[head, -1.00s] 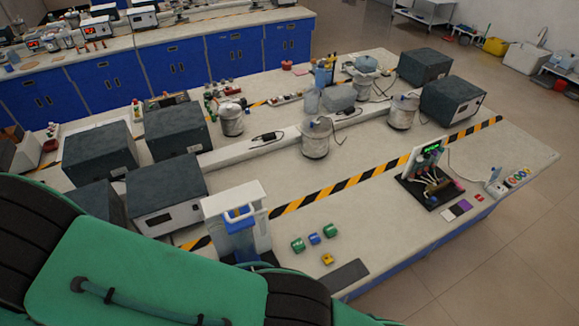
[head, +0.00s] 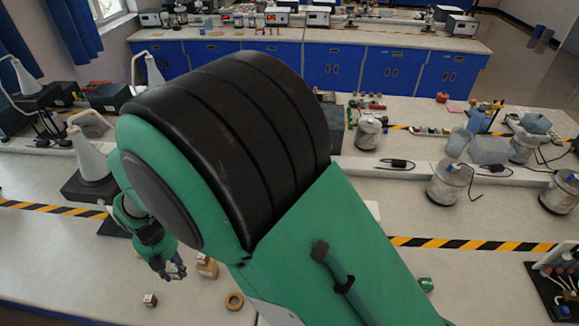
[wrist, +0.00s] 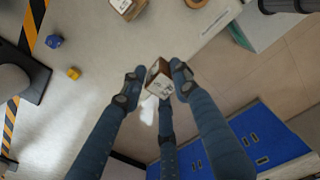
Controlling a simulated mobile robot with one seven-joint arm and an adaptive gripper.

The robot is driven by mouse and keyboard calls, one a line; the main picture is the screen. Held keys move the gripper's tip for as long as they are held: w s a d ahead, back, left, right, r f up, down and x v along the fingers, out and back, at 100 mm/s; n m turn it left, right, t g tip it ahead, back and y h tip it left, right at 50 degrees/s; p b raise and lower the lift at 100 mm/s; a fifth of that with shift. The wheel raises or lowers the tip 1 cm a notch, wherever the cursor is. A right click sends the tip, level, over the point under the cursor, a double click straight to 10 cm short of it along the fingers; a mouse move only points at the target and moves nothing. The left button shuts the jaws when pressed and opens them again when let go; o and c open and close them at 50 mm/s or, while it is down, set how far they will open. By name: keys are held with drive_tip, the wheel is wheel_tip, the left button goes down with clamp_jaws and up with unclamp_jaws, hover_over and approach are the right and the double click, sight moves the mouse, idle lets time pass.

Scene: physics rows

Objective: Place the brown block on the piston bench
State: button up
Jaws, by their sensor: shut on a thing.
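The brown block (wrist: 158,78) is held between the fingertips of my gripper (wrist: 157,76) in the wrist view; a pale face with dark marks shows on it. My gripper's fingers are shut on it. In the head view my gripper (head: 172,270) is over the near left part of a pale bench (head: 60,250) with a yellow-and-black stripe. The block cannot be made out surely in the fingers there. I cannot tell from the frames which bench is the piston bench. My arm hides much of the bench's middle.
A labelled brown piece (head: 207,268), a brown ring (head: 234,301) and a small brown-and-white cube (head: 150,300) show near my gripper in the head view. A dark-based device with a white cone (head: 90,160) stands behind. The wrist view shows blue (wrist: 54,41) and yellow (wrist: 73,73) pieces.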

wheel_tip(320, 180, up, 2)
drive_tip(key=shift+r, duration=0.1)
drive_tip(key=w+d+m, duration=0.7)
drive_tip(key=w+d, duration=1.4)
drive_tip(key=w, duration=0.3)
drive_tip(key=w+d+m, duration=0.3)
drive_tip(key=w+d, duration=0.3)
drive_tip(key=d, duration=0.7)
drive_tip(key=w+d+m, duration=0.3)
drive_tip(key=w+d, duration=0.3)
drive_tip(key=d, duration=0.8)
drive_tip(key=w+d+m+b, duration=0.1)
drive_tip(key=d+m, duration=0.4)
drive_tip(key=d, duration=2.1)
drive_tip(key=s+d+m, duration=0.3)
drive_tip(key=s+d, duration=0.1)
drive_tip(key=d, duration=0.8)
drive_tip(key=s+d+m, duration=0.2)
drive_tip(key=s+d, duration=0.1)
drive_tip(key=d, duration=0.9)
drive_tip(key=f, duration=1.8)
drive_tip(key=shift+s+f, duration=0.1)
drive_tip(key=shift+s, duration=0.1)
drive_tip(key=shift+a, duration=0.1)
